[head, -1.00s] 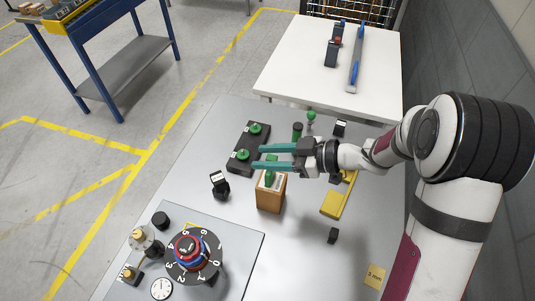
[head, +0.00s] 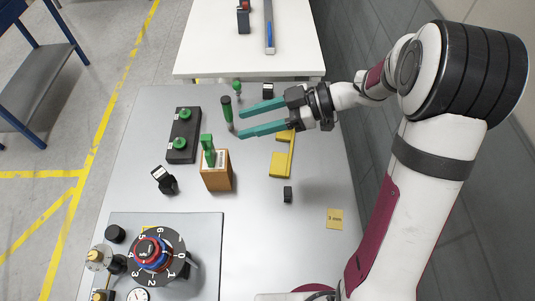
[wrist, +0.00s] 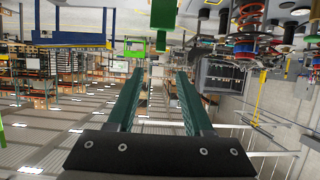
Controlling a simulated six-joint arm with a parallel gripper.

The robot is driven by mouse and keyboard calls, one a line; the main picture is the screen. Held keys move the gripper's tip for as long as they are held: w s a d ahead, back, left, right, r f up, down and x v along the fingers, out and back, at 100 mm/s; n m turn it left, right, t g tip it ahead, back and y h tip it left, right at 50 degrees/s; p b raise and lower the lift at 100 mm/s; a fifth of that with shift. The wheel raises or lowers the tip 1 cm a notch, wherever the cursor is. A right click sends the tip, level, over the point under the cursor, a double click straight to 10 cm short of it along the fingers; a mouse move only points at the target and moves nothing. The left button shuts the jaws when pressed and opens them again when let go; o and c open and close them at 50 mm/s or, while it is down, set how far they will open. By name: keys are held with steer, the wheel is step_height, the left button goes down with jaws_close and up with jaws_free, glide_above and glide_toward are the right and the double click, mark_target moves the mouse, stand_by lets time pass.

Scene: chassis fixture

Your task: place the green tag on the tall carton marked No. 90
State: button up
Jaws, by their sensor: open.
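The green tag (head: 207,146) stands upright on top of the brown carton (head: 217,178), near the middle of the grey table. A small white label shows on the carton's top, but I cannot read its number. My gripper (head: 242,124) is open and empty, with two teal fingers pointing left. It is beyond and to the right of the carton, apart from the tag. In the wrist view both fingers (wrist: 151,78) are spread with nothing held between them. I cannot tell surely whether a small green shape there is the tag.
A dark block with two green knobs (head: 183,135) lies left of the carton. A dark green cylinder (head: 227,108) stands close to my fingertips. A yellow bracket (head: 281,161) lies right of the carton. A numbered dial (head: 155,256) stands at the front left.

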steer(key=w+d+r+m+t+h, duration=0.2)
steer(key=w+r+m+t+h, duration=0.15)
steer(key=w+t, duration=0.2)
steer(key=w+d+r+m+t+h, duration=0.2)
steer(key=w+d+r+m+t, duration=0.15)
steer(key=w+t, duration=0.2)
steer(key=s+d+m+h, duration=0.4)
steer(key=d+m+h, duration=0.5)
steer(key=d, duration=0.2)
steer(key=s+f+m+g, duration=0.3)
steer(key=s, duration=0.6)
steer(key=s+f+m+g, duration=0.3)
steer(key=s+g, duration=0.1)
steer(key=s, duration=0.4)
steer(key=s+a+g+y, duration=0.1)
steer(key=s+a+g, duration=0.1)
steer(key=s+a, duration=0.2)
steer(key=s+a+f+m+g+y, duration=0.1)
steer(key=s+a, duration=0.3)
steer(key=s, duration=0.5)
steer(key=shift+f+m+g+y, duration=0.3)
steer(key=shift+g+y, duration=0.15)
steer(key=shift+g, duration=0.15)
